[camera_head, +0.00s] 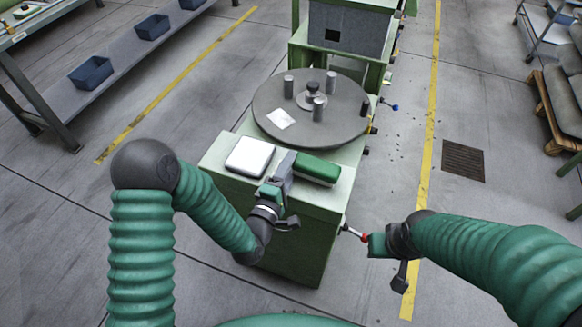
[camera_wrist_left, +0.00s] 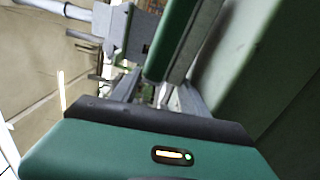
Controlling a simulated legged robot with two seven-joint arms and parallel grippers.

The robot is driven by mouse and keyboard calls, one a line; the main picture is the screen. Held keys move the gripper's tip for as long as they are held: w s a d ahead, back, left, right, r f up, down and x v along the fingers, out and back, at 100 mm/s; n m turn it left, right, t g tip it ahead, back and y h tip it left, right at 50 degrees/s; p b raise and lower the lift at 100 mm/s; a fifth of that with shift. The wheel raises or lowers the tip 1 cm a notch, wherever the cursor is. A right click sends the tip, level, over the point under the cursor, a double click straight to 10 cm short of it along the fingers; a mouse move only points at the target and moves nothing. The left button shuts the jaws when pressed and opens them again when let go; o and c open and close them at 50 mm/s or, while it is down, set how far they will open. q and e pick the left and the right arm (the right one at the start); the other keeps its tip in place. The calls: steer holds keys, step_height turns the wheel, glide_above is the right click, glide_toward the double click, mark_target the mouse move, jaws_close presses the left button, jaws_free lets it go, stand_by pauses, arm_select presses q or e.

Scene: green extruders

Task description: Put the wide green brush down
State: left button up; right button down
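The wide green brush (camera_head: 317,168) is at the right side of the green machine's top, with a pale lower edge. In the left wrist view the brush (camera_wrist_left: 172,40) shows just ahead of the finger ends, its grey underside turned toward the green surface. My left gripper (camera_head: 284,172) is at the brush's left end, very close to it or touching. Its grey fingers (camera_wrist_left: 160,94) are spread apart in the wrist view. I cannot tell whether they clamp the brush or whether it rests fully on the top. My right gripper (camera_head: 374,243) is low beside the machine; its fingers are unclear.
A white-topped block (camera_head: 249,157) sits left of the brush on the machine top (camera_head: 217,158). Behind it is a round turntable (camera_head: 268,117) with several upright pegs. A red-tipped lever (camera_head: 354,233) sticks out near my right gripper. Blue bins (camera_head: 91,73) stand on the left shelf.

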arm_select(q)
steer(key=shift+r+p, duration=0.25)
steer(key=shift+p, duration=0.15)
steer(key=shift+s+r, duration=0.15)
steer(key=shift+s, duration=0.1)
steer(key=p+v, duration=0.5)
steer(key=v, duration=0.6)
steer(key=shift+s+p, duration=0.25)
steer(key=shift+p, duration=0.1)
steer(key=shift+r, duration=0.15)
